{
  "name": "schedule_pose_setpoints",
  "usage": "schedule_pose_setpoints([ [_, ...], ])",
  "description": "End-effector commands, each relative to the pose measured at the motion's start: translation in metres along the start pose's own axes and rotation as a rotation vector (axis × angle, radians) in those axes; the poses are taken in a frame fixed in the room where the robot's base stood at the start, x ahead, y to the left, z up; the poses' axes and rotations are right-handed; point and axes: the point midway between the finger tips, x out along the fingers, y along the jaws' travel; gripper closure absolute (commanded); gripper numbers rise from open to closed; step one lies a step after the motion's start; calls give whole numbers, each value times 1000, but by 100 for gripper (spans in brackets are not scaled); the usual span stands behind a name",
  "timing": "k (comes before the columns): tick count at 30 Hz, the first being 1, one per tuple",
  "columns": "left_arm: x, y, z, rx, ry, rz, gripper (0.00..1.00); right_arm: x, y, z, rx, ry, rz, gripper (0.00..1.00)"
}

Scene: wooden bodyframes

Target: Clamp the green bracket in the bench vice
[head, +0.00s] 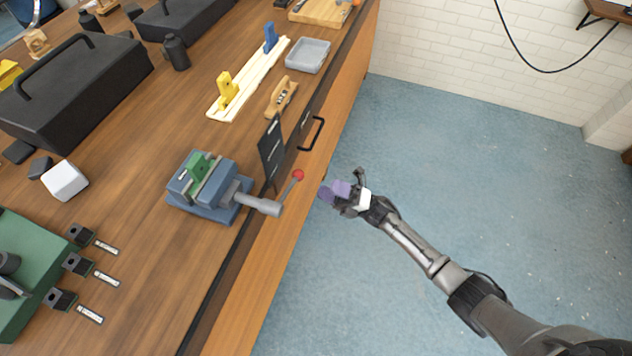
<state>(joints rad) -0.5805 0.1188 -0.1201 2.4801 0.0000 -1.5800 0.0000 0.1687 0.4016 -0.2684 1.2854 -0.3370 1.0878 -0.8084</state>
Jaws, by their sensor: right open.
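The blue-grey bench vice (226,205) stands on the wooden bench near its front edge. The green bracket (201,166) sits at the vice's jaws; whether the jaws press on it is too small to tell. The vice's grey handle with a red knob (298,175) sticks out past the bench edge. My right gripper (328,192) is open and hovers over the floor, just right of the red knob and apart from it. Purple parts show at its fingers. My left gripper is not in view.
A dark upright plate (270,152) stands behind the vice handle. A wooden level (282,97), a grey tray (308,55) and a pale board with yellow and blue blocks (250,80) lie farther back. Black toolboxes (75,75) and a white block (65,181) are left. The floor (450,150) is clear.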

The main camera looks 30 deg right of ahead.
Motion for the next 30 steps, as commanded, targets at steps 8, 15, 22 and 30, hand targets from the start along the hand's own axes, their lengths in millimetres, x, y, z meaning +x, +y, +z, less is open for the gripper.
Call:
schedule_pose_setpoints([
  [8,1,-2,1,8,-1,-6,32,-20,0,0,0,-1,-1,42],
  [15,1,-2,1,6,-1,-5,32,-22,0,0,-1,-1,0,42],
  [22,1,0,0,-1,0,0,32,-22,0,0,-1,0,0,42],
  [30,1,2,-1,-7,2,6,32,-22,0,0,0,0,0,42],
])
